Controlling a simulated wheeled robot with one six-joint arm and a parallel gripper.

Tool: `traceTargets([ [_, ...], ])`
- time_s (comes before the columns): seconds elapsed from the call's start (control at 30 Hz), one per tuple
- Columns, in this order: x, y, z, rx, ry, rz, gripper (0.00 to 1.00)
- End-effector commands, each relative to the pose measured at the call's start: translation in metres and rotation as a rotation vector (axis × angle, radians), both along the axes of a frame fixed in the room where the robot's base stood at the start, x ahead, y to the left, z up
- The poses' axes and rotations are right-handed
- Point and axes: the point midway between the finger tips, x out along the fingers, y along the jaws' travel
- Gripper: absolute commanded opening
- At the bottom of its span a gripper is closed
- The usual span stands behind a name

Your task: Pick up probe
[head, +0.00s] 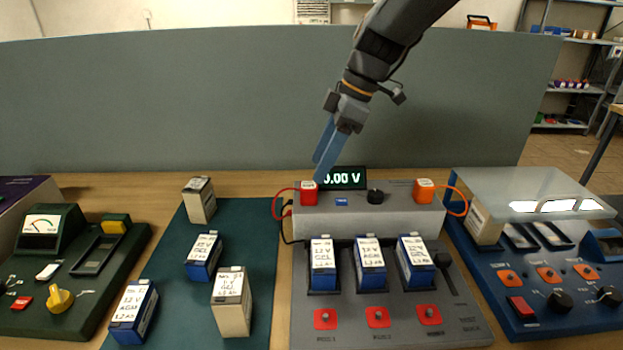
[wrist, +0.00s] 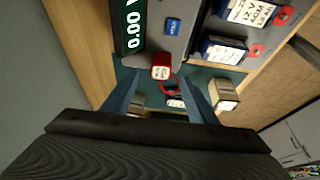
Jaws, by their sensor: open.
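A red probe block (head: 309,192) with a white label stands at the left end of the grey tester's top, with a red cable looping from its left side. An orange probe block (head: 424,190) stands at the right end, with an orange cable. My gripper (head: 322,163) points down just above the red probe, with its blue fingers apart. In the wrist view the red probe (wrist: 161,66) lies just beyond and between the open fingertips (wrist: 159,78). Nothing is held. The exact gap between fingertips and probe is hard to tell.
The grey tester (head: 365,225) has a 0.00 V display (head: 345,178), a black knob (head: 375,196) and several blue batteries in its slots. A green mat (head: 180,255) with several batteries lies left. A blue console (head: 530,260) stands right, a green one (head: 85,270) far left. A grey partition (head: 180,110) stands behind.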

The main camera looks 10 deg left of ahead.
Motion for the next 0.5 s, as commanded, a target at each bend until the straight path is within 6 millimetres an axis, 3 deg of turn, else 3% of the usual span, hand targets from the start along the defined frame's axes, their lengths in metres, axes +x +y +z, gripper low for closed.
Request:
traceTargets([
  [0.5, -0.008, 0.024, -0.056, -0.002, 0.004, 0.001, 0.53],
])
